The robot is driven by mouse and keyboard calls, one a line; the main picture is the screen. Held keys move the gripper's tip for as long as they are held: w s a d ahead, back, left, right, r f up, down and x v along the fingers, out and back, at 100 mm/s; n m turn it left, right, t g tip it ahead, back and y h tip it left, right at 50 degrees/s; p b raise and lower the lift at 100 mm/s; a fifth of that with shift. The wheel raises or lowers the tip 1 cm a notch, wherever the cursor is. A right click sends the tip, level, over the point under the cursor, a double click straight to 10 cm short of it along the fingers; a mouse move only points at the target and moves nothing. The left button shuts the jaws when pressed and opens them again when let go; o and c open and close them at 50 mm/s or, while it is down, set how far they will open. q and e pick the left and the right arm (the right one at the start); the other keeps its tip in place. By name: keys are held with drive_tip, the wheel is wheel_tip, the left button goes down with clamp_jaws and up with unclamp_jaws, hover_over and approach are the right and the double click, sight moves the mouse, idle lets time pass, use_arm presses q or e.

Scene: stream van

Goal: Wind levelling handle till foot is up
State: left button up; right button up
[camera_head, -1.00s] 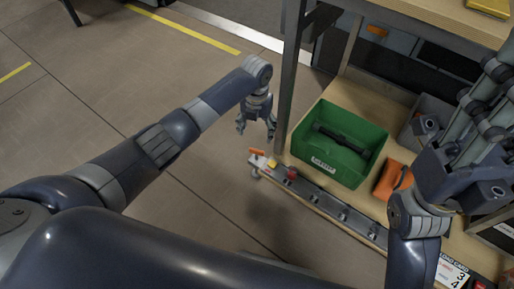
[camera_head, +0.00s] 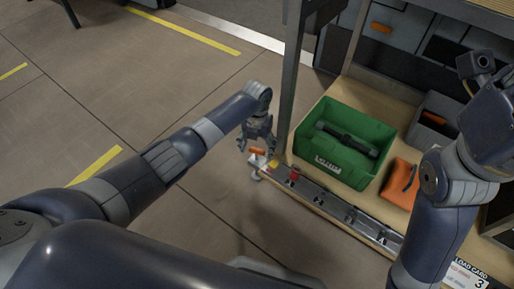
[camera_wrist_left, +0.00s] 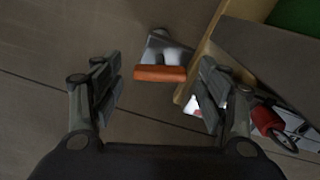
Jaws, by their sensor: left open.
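The levelling handle has an orange grip (camera_head: 257,151) at the left front corner of the wooden shelf unit. In the left wrist view the orange grip (camera_wrist_left: 160,74) lies between and beyond my fingertips, with a metal bracket behind it. My left gripper (camera_head: 259,143) is open just above the handle and does not visibly hold it; its open fingers also show in the left wrist view (camera_wrist_left: 158,88). The foot is not clearly visible; a small pale round part (camera_head: 256,175) sits below the corner. My right arm is at the right; its gripper fingers are not visible.
A grey upright post (camera_head: 291,90) stands close beside my left gripper. A green crate (camera_head: 328,168) with a black handle and an orange pouch (camera_head: 399,186) sit on the shelf. A metal rail (camera_head: 326,203) with a red part (camera_head: 294,174) runs along its front.

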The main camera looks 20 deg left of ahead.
use_arm(q)
drive_tip(key=c, duration=1.1)
drive_tip(key=shift+o, duration=0.2)
